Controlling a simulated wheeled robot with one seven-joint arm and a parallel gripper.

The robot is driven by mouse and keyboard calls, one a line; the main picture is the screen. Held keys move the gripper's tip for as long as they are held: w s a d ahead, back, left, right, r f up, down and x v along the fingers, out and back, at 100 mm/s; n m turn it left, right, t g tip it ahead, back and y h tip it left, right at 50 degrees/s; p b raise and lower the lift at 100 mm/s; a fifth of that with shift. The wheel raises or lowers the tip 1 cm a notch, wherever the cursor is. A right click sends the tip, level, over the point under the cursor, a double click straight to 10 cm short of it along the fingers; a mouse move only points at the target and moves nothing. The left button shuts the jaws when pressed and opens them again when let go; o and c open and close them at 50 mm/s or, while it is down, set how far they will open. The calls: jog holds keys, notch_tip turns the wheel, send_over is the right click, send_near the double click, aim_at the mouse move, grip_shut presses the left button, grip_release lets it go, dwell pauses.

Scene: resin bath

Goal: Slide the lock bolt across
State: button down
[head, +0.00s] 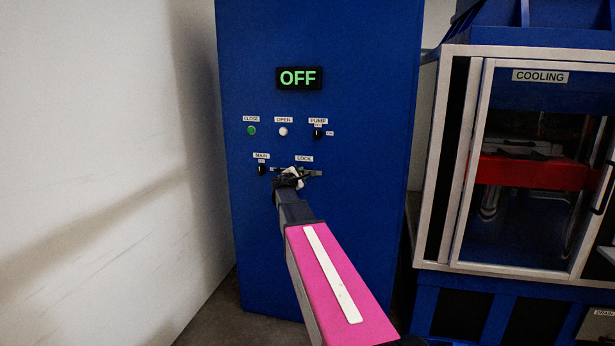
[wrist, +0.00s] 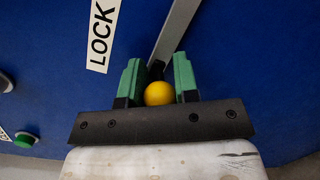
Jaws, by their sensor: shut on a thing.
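The lock bolt is a grey bar (wrist: 176,30) on the blue cabinet face, with a round yellow knob (wrist: 159,94). In the wrist view the knob sits between the two green fingers of my gripper (wrist: 159,78), which is shut on it. In the head view my gripper (head: 289,177) is at the cabinet, just below and left of the LOCK label (head: 304,158). It hides the knob and part of the bar there. The LOCK label also shows in the wrist view (wrist: 102,32). How far along its travel the bolt stands I cannot tell.
The blue cabinet (head: 330,230) has an OFF display (head: 299,78), a green CLOSE button (head: 251,131), a white OPEN button (head: 283,131), and PUMP (head: 318,133) and MAIN (head: 262,169) switches. A white wall (head: 90,170) stands left. The COOLING unit (head: 540,76) stands right.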

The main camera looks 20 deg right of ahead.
jog(key=c, duration=0.8)
grip_release()
jog(key=shift+c, duration=0.2)
jog(key=shift+s+a, duration=0.1)
jog(key=v, duration=1)
jog(key=shift+s+a, duration=0.15)
jog(key=shift+s, duration=0.05)
